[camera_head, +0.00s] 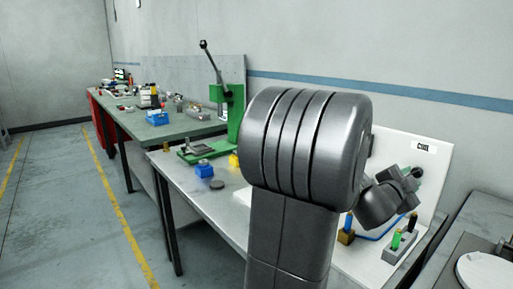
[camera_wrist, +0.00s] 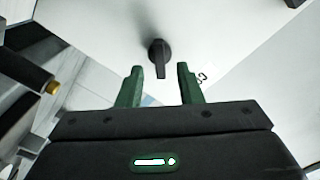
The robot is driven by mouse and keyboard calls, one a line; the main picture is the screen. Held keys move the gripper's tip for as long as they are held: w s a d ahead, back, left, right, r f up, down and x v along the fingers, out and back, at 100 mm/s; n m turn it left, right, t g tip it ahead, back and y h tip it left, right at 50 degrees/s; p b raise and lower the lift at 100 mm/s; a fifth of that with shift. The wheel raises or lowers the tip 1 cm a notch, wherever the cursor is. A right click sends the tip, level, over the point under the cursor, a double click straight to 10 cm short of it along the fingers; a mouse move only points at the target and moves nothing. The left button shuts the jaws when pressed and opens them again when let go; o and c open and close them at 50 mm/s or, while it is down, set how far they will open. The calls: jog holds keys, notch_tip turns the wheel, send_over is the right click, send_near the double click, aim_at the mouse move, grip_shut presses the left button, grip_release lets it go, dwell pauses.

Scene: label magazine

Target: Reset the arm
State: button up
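My gripper (camera_wrist: 160,76) is open in the wrist view, with its two green fingers apart and nothing held between them. A dark knob-like part (camera_wrist: 159,55) on a pale surface appears beyond the gap between the fingertips, and I cannot tell its distance. In the head view my grey arm fills the middle and reaches to the right. My gripper there is small and partly hidden by the wrist, in front of a white upright panel (camera_head: 425,165) with a printed label.
A grey bench (camera_head: 237,207) carries a green lever press (camera_head: 232,110), a blue block (camera_head: 204,170) and a dark disc (camera_head: 217,184). A grey holder (camera_head: 400,248) with coloured pieces stands below the panel. A green-topped bench (camera_head: 172,128) lies farther back. The floor at left is clear.

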jog(key=x, duration=0.3)
jog(key=shift+s+a, duration=0.1)
dwell(0.3)
